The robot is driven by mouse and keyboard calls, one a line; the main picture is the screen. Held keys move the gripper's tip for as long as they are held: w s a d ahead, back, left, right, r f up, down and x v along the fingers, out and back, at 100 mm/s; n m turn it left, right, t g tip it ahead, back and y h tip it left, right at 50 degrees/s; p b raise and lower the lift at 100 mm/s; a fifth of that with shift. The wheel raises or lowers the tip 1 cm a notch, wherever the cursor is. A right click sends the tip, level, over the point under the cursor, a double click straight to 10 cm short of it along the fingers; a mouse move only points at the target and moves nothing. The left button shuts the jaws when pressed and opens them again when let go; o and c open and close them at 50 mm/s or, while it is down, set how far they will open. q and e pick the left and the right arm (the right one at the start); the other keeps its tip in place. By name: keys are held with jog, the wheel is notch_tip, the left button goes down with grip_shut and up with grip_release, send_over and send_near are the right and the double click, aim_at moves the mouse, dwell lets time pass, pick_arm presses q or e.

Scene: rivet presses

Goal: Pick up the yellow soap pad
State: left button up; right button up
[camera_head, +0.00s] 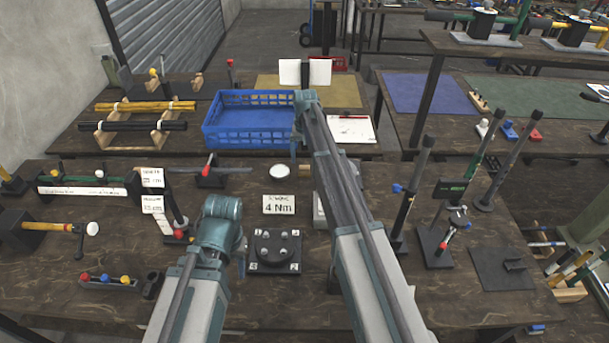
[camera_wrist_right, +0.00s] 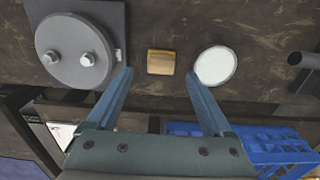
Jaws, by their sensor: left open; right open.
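The yellow soap pad (camera_wrist_right: 161,62) is a small yellow-brown block lying on the dark wooden table in the right wrist view. My right gripper (camera_wrist_right: 159,75) is open, with its two fingers apart and the pad showing between their tips. Nothing is held; the height above the pad is hard to tell.
A white round disc (camera_wrist_right: 216,65) lies right of the pad, and a grey round plate with knobs (camera_wrist_right: 76,50) lies left of it. A blue crate (camera_head: 250,139) stands behind. A black fixture (camera_head: 273,263) and a "4 Nm" card (camera_head: 279,205) lie between my arms.

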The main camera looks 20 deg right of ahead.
aim_at(304, 167)
pick_arm(q)
notch_tip(304, 167, down, 4)
jog(key=b, duration=0.3)
pick_arm(e)
notch_tip(304, 167, down, 4)
jog(key=shift+a+r, duration=0.1)
pick_arm(q)
jog(key=shift+r, duration=0.15)
pick_arm(e)
jog(key=shift+c, duration=0.4)
grip_shut()
pick_arm(q)
jog(key=shift+r, duration=0.1)
pick_arm(e)
jog(key=shift+r, duration=0.15)
pick_arm(q)
notch_tip(304, 167, up, 10)
jog(key=p, duration=1)
pick_arm(e)
notch_tip(304, 167, up, 10)
